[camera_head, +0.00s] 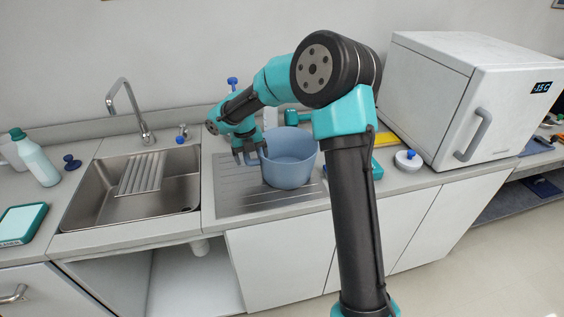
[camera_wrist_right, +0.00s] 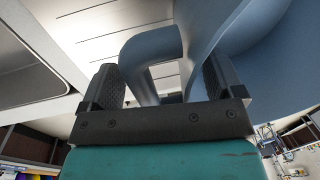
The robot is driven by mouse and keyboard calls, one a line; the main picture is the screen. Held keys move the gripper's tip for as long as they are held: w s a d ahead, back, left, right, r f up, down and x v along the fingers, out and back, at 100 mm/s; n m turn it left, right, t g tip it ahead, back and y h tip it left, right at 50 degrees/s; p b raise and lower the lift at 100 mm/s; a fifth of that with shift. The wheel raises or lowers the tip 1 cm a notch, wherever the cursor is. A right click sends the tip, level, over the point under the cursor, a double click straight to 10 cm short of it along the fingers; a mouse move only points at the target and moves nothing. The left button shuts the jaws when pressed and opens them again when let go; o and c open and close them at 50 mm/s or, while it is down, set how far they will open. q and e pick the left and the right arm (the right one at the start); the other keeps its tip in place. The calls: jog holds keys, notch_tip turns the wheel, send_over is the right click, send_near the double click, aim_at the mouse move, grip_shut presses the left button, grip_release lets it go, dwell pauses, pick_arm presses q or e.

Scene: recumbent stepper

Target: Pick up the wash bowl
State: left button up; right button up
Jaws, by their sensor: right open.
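The wash bowl (camera_head: 290,168) is a blue-grey, round, deep bowl standing upright on the ribbed steel drainboard. My right gripper (camera_head: 248,157) is at the bowl's left side, pointing down, with its fingers open. In the right wrist view the bowl's wall (camera_wrist_right: 268,60) fills the right side, and its looped handle (camera_wrist_right: 150,48) lies between the two open fingers of the right gripper (camera_wrist_right: 160,85). I cannot tell whether either finger touches the handle. My left gripper is not in view.
A steel sink (camera_head: 180,190) with a faucet (camera_head: 130,105) lies left of the drainboard (camera_head: 235,195). A large white box-shaped appliance (camera_head: 470,100) and a small white round device (camera_head: 408,160) are to the right.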

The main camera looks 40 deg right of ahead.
jog(key=shift+c, duration=0.5)
jog(key=c, duration=1)
jog(key=shift+c, duration=0.2)
jog(key=shift+r, duration=0.2)
jog(key=s+a+r, duration=0.2)
jog(key=s+a, duration=0.2)
jog(key=s, duration=0.2)
jog(key=s+a+r, duration=0.2)
jog(key=s+a, duration=0.2)
jog(key=s, duration=0.3)
jog(key=shift+s+a+r, duration=0.25)
jog(key=shift+s+r, duration=0.05)
jog(key=shift+r, duration=0.05)
